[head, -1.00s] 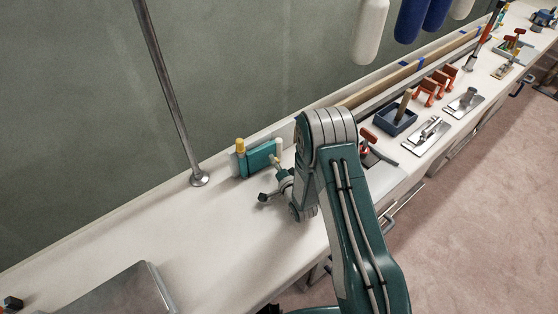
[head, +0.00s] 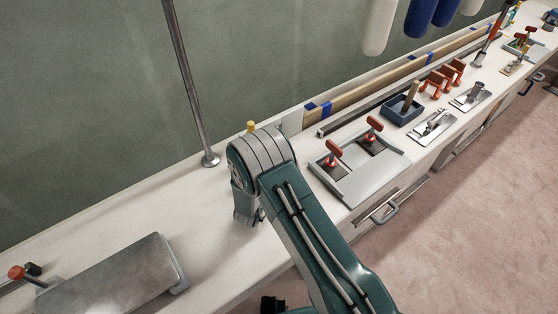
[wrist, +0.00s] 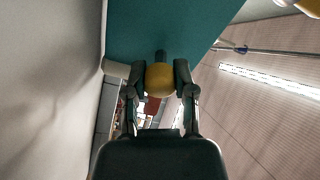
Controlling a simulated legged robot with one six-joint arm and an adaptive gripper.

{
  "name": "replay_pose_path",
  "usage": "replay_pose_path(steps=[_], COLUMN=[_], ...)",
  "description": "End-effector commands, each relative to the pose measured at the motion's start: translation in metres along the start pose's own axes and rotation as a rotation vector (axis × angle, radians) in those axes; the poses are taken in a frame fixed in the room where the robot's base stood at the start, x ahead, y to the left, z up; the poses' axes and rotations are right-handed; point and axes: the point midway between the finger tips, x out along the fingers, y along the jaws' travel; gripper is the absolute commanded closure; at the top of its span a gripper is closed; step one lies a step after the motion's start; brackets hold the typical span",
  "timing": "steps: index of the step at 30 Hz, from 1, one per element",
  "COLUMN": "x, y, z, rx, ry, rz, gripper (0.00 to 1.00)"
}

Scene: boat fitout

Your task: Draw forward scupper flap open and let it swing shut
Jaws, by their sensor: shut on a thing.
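In the wrist view the teal flap (wrist: 165,28) fills the top, with a yellow round knob (wrist: 160,79) on a short dark stem. My gripper (wrist: 160,80) is shut on this knob, one finger on each side. In the head view my arm hides the flap, the held knob and my fingers. Only a yellow cap (head: 250,126) shows above my wrist there. How far the flap stands open cannot be told.
A metal post (head: 190,90) stands left of my arm. A grey metal box (head: 115,277) lies at front left. A grey frame with red-handled latches (head: 357,165) and a navy tray (head: 402,110) lie to the right. The white counter (head: 130,205) is clear between post and box.

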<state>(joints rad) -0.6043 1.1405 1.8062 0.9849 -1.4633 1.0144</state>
Motion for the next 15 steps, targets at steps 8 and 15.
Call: replay_pose_path(steps=[8, 15], x=[-0.013, -0.016], y=[0.004, 0.004], z=[0.005, 0.006], rx=[-0.007, -0.008], ry=[0.105, 0.14], rz=[0.056, 0.071], gripper=[1.0, 1.0])
